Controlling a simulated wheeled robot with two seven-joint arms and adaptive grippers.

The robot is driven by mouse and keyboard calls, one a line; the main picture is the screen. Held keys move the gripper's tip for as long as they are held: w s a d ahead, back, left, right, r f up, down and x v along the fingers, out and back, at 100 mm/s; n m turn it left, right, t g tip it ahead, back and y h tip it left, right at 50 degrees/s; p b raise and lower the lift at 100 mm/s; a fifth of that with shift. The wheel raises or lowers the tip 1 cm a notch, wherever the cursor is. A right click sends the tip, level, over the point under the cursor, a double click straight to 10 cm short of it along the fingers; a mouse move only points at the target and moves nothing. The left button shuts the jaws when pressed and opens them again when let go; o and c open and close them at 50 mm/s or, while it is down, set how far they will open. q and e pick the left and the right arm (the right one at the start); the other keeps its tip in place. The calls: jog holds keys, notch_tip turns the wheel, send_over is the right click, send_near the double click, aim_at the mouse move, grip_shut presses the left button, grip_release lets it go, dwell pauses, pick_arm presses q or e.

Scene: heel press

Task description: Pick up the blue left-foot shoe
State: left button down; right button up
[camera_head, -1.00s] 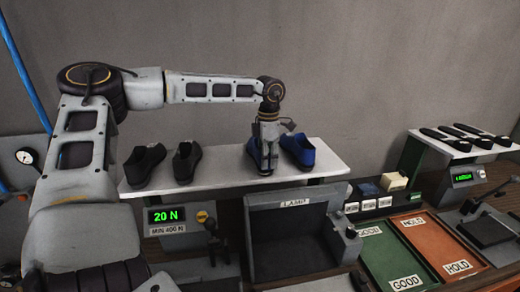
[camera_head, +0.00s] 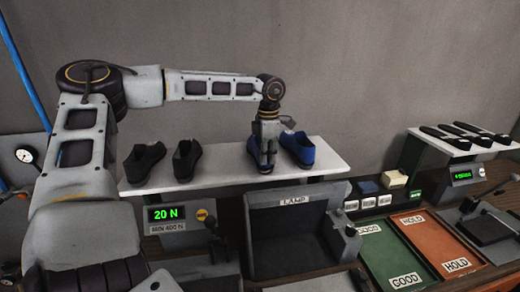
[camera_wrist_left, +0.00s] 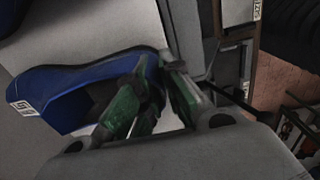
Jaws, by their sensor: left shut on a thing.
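Two blue shoes stand side by side on the white shelf (camera_head: 220,163). The left one of the pair (camera_head: 254,148) is partly hidden behind my left gripper (camera_head: 267,164); the other blue shoe (camera_head: 299,149) stands just to its right. In the left wrist view the gripper's green fingers (camera_wrist_left: 150,108) are at the opening end of a blue shoe (camera_wrist_left: 65,88), which has a white label. My left gripper is shut on this shoe, which shows no clear gap above the shelf. My right gripper is not in view.
Two black shoes (camera_head: 186,160) stand left on the shelf. Below it are a 20 N display (camera_head: 166,214) and a dark lamp box (camera_head: 290,245). Green (camera_head: 386,245) and orange (camera_head: 435,243) trays lie to the right, with a rack of dark insole-like pieces (camera_head: 450,141) beyond.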

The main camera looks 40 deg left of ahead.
pick_arm(q)
jog(key=shift+r, duration=0.2)
jog(key=shift+w+r+b, duration=0.1)
jog(key=shift+r+b, duration=0.2)
jog(key=shift+r, duration=0.25)
notch_tip(320, 180, up, 7)
jog(key=shift+f+b, duration=0.15)
jog(key=shift+b, duration=0.7)
jog(key=shift+r, duration=0.9)
